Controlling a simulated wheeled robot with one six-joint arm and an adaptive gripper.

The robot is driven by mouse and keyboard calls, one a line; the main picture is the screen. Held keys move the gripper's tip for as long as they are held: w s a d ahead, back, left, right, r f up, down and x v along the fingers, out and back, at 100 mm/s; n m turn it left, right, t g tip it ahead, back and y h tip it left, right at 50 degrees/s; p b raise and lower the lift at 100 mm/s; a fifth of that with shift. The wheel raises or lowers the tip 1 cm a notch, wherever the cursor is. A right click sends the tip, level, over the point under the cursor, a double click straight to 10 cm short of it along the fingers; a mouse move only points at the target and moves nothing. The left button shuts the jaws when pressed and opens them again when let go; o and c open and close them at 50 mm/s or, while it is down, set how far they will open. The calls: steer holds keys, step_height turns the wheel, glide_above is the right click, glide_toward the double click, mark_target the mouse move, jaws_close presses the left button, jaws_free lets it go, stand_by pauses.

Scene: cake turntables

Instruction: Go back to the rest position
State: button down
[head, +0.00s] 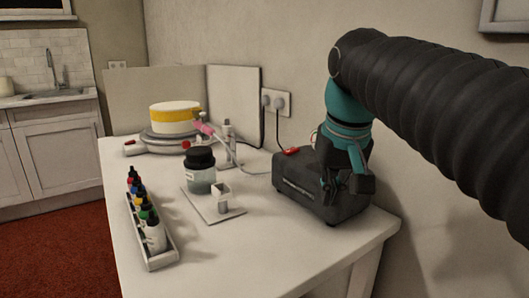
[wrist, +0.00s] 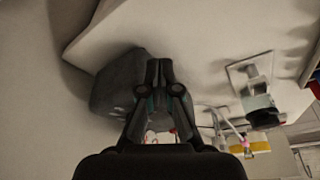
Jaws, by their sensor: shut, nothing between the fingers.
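My gripper (head: 345,195) hangs at the end of my teal-and-black arm, pointing down in front of the dark grey box (head: 305,190) at the table's right side. It hides part of the box's right end. In the wrist view my gripper (wrist: 160,65) has its fingers together with nothing between them, and the grey box (wrist: 112,85) shows behind them. I cannot tell whether the fingers touch the box. A red switch (head: 290,151) sits on top of the box.
A white cake with a yellow band (head: 175,117) stands on a turntable (head: 165,143) at the back left. A dark-lidded jar (head: 200,172) stands mid-table, near a pink airbrush (head: 204,128). A tray of several small bottles (head: 163,258) lies at the front left. The wall is close behind.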

steer(key=s+d+f+t, duration=0.1)
steer(key=s+d+f, duration=0.1)
steer(key=s+f, duration=0.4)
steer(key=s+d+f+t, duration=0.1)
steer(key=s+f, duration=0.5)
steer(key=f, duration=0.8)
steer(key=shift+s+d+m, duration=0.15)
steer(key=shift+d+m, duration=0.15)
steer(key=shift+d, duration=0.5)
